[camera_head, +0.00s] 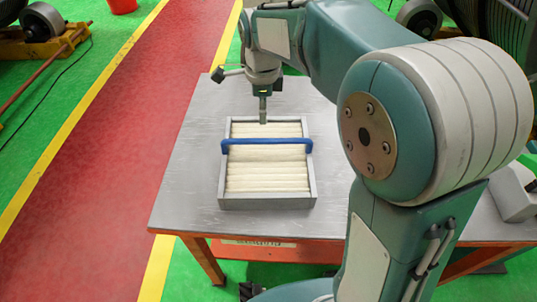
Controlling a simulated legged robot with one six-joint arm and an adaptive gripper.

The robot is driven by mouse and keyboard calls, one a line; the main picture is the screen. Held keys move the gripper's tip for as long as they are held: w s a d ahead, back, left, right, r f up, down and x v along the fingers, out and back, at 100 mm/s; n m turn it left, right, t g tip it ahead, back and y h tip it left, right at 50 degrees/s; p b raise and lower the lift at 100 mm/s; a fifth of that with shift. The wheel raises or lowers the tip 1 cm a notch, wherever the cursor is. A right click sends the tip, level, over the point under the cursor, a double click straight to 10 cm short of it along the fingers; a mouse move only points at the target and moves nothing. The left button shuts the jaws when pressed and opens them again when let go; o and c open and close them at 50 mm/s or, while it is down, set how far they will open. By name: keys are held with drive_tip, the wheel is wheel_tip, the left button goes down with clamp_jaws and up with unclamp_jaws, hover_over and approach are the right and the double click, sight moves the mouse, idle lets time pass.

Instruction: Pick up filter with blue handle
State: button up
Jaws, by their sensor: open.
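The filter (268,183) is a grey rectangular frame with cream pleats, lying flat on the grey tabletop. Its blue handle (267,142) is a bar that spans the frame from left to right, nearer the far end. My gripper (263,117) hangs pointing down over the far end of the filter, beyond the blue handle. The gripper is open and holds nothing. Its height above the filter is hard to judge from this single view.
The metal table (181,190) has orange legs and free room left of the filter. A grey object (512,197) sits at the table's right side. A red walkway with yellow edges runs along the left. A red bucket (123,5) and machinery stand farther back.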

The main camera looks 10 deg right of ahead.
sight(266, 139)
drive_tip(key=f, duration=0.2)
drive_tip(key=d+f, duration=0.1)
drive_tip(key=f, duration=0.1)
drive_tip(key=shift+f, duration=0.4)
drive_tip(key=f, duration=0.5)
drive_tip(key=shift+s+a+f, duration=0.1)
drive_tip(key=shift+s+a, duration=0.15)
drive_tip(key=shift+a, duration=0.05)
drive_tip(key=shift+d+f, duration=0.15)
drive_tip(key=shift+f, duration=0.1)
clamp_jaws()
